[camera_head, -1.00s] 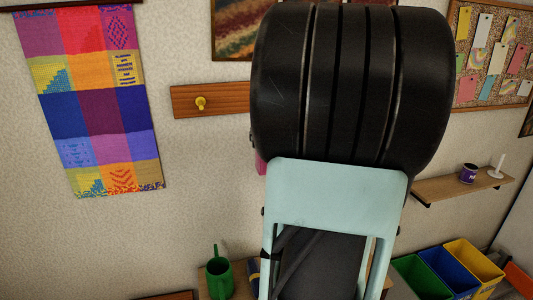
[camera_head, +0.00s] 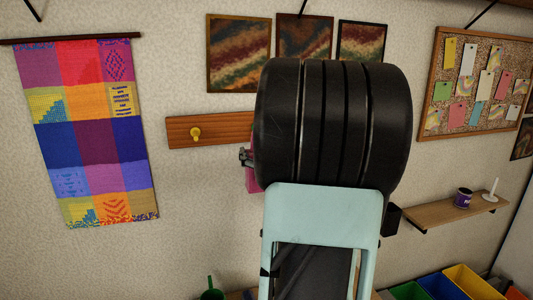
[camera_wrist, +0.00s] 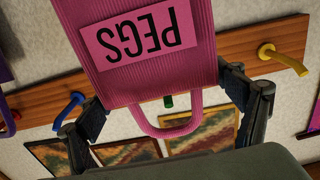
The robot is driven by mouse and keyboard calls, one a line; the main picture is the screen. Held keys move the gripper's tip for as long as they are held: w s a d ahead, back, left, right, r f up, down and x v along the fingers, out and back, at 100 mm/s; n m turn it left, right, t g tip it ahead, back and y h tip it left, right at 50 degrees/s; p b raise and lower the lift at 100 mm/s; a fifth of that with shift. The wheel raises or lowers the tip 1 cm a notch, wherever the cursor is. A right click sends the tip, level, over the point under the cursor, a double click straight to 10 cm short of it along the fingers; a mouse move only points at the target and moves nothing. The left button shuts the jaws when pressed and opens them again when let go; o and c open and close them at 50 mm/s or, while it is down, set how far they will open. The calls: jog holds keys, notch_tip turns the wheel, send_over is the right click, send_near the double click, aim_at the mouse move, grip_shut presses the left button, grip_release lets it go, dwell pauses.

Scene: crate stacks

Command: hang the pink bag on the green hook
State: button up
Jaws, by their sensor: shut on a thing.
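The pink bag (camera_wrist: 145,55) fills the upper middle of the wrist view, upside down there, with a pale pink label reading PEGS and a looped handle (camera_wrist: 166,131). My gripper (camera_wrist: 168,98) is shut on the bag, with one dark finger at each side of it near the handle. The green hook (camera_wrist: 168,101) shows only as a small tip just past the bag's handle edge; the rest is hidden. In the head view my arm hides most of the bag, and only a pink strip (camera_head: 252,179) shows left of it, beside a gripper finger.
The wooden rail (camera_head: 177,132) on the wall carries a yellow hook (camera_wrist: 284,59), a blue hook (camera_wrist: 68,107) and a red hook (camera_wrist: 15,115). Framed pictures (camera_head: 239,55) hang above it. A woven hanging (camera_head: 95,130) is at left, a shelf (camera_head: 430,212) at right.

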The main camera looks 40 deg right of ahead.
jog(key=w+d+f+b, duration=0.1)
jog(key=w+d, duration=0.2)
jog(key=w, duration=0.2)
jog(key=shift+f, duration=0.3)
dwell(0.4)
jog(key=shift+w+b, duration=0.15)
jog(key=shift+b, duration=0.2)
jog(key=o, duration=1.6)
jog(key=shift+a, duration=0.1)
jog(key=shift+f, duration=0.1)
jog(key=v, duration=1.2)
